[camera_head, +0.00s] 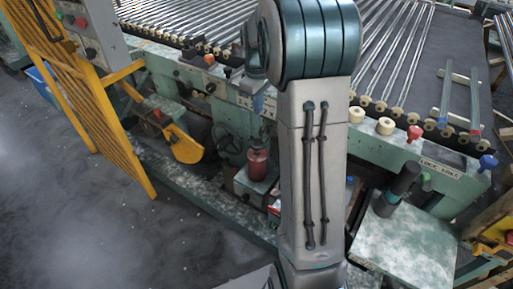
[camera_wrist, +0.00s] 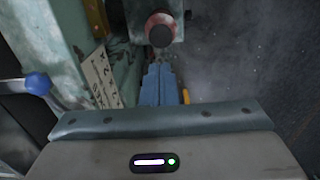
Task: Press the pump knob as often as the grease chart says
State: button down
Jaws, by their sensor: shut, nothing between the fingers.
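The pump is a red cylinder with a dark knob (camera_head: 257,142) on top, low in the machine's open bay. In the wrist view the dark round knob (camera_wrist: 160,35) shows from above, ringed by red, just beyond my fingertips.
The green machine frame (camera_head: 165,75) runs above the bay, with glass tubes on rollers over it. A handwheel (camera_head: 230,142) stands left of the pump. A yellow guard (camera_head: 90,100) is at left. A blue-knobbed lever (camera_wrist: 38,83) is at left in the wrist view.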

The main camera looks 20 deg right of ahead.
aim_at(258, 145)
jog(key=shift+s+a+r+b, duration=0.1)
jog(key=shift+r+b, duration=0.15)
jog(key=shift+b, duration=0.05)
notch_tip(258, 145, down, 14)
jog(key=shift+f+b, duration=0.1)
jog(key=shift+b, duration=0.3)
dwell(0.4)
notch_tip(258, 145, down, 2)
jog(key=shift+f+b, duration=0.1)
jog(key=shift+b, duration=0.7)
